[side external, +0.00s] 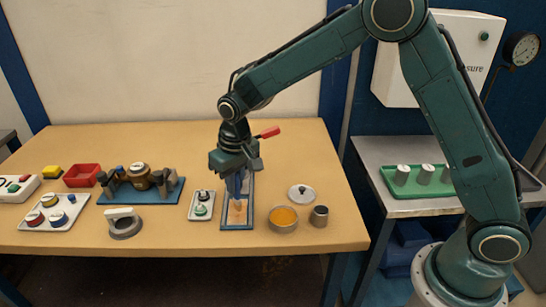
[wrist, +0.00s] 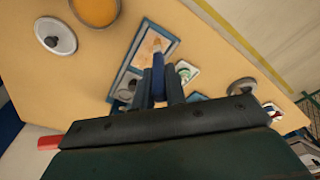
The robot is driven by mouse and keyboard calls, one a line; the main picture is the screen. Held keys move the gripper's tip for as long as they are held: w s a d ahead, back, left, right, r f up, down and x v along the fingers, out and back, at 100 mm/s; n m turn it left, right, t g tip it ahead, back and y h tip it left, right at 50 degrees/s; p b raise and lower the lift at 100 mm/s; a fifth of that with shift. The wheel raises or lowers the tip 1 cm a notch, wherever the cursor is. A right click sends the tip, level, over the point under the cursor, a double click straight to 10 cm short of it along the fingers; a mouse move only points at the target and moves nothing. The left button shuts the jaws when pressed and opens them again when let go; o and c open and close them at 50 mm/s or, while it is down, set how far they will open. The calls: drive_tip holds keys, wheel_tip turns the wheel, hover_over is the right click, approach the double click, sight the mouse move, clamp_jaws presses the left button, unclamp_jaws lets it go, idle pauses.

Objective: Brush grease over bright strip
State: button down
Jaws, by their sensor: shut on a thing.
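My gripper (side external: 236,183) points down over a blue-framed plate (side external: 251,190) and is shut on a brush with a blue handle. In the wrist view the brush (wrist: 158,75) stands between the two fingers (wrist: 161,95), its bristle end over the pale surface inside the frame (wrist: 118,82). The bright strip is not clearly distinct from the pale plate surface. An open tin of orange grease (side external: 283,219) stands right of the plate; it also shows in the wrist view (wrist: 97,10).
A round lid (side external: 301,194) and a dark cup (side external: 319,216) stand near the tin. A small tray (side external: 201,205) lies close left of the plate. A round handled tool (side external: 124,223) and a blue fixture (side external: 141,188) are farther left. A red handle (side external: 268,132) juts out behind my gripper.

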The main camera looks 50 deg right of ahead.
sight(237, 199)
drive_tip(key=shift+f, duration=2.9)
drive_tip(key=shift+w+d, duration=0.6)
drive_tip(key=shift+w+d+f, duration=0.1)
drive_tip(key=shift+w+d, duration=2.75)
drive_tip(key=shift+w, duration=0.3)
drive_tip(key=shift+w+a, duration=0.2)
drive_tip(key=shift+a, duration=0.05)
drive_tip(key=shift+s+a, duration=3.55)
drive_tip(key=shift+s, duration=0.1)
drive_tip(key=shift+w+a, duration=0.25)
drive_tip(key=shift+w, duration=0.25)
drive_tip(key=shift+w+d, duration=3.25)
drive_tip(key=shift+d, duration=0.05)
wheel_tip(237, 199, up, 8)
drive_tip(key=shift+w+d, duration=0.2)
